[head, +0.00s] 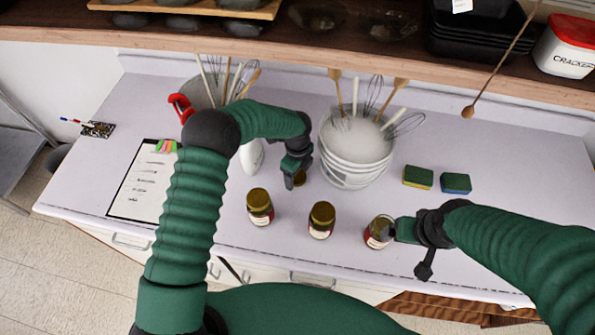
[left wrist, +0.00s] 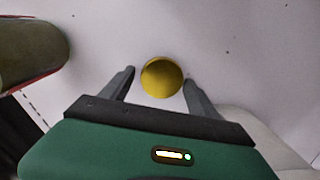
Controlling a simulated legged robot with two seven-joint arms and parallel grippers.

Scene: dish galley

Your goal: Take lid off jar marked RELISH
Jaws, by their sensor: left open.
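A round gold lid (left wrist: 161,77) lies flat on the counter between the spread fingers of my open left gripper (left wrist: 160,88); neither finger visibly touches it. In the head view my left gripper (head: 294,178) points down beside the white bowls, partly hiding the lid (head: 300,178). The right-hand jar (head: 377,232) has a red label and appears to have no lid. My right gripper (head: 393,234) is at its right side; its finger opening is hidden. A left jar (head: 260,208) and a middle jar (head: 321,221) have dark gold lids. I cannot read the labels.
Stacked white bowls (head: 352,170) with utensils stand behind the jars. Two sponges (head: 418,177) lie to the right. A clipboard (head: 143,187) lies at the left. A shelf (head: 330,42) overhangs the back. A wooden spoon (head: 468,111) hangs from it.

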